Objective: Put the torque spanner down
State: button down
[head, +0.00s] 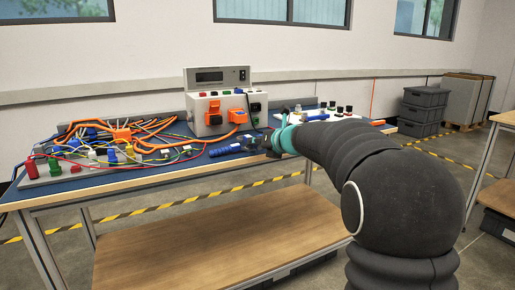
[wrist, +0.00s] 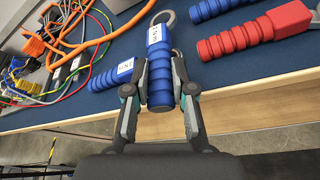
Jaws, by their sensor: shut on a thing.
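A torque spanner (wrist: 158,60) with a ribbed blue handle, a white label and a grey ring end is between the fingers of my gripper (wrist: 159,88) in the wrist view. The fingers are shut on its handle from both sides. The ring end points away over the blue bench top (wrist: 128,42). The handle's near end hangs over the bench's front edge. I cannot tell whether the spanner touches the bench. In the head view, my gripper (head: 276,141) is above the bench's front part, and my arm hides some of what lies there.
Another blue handle (wrist: 108,76) with a label lies close left of the held spanner. Orange cables (head: 160,149) and a tester box (head: 218,104) fill the bench's left and back.

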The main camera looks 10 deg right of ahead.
jog(key=shift+f, duration=0.15)
jog(key=shift+f, duration=0.35)
jog(key=c, duration=1)
grip_release()
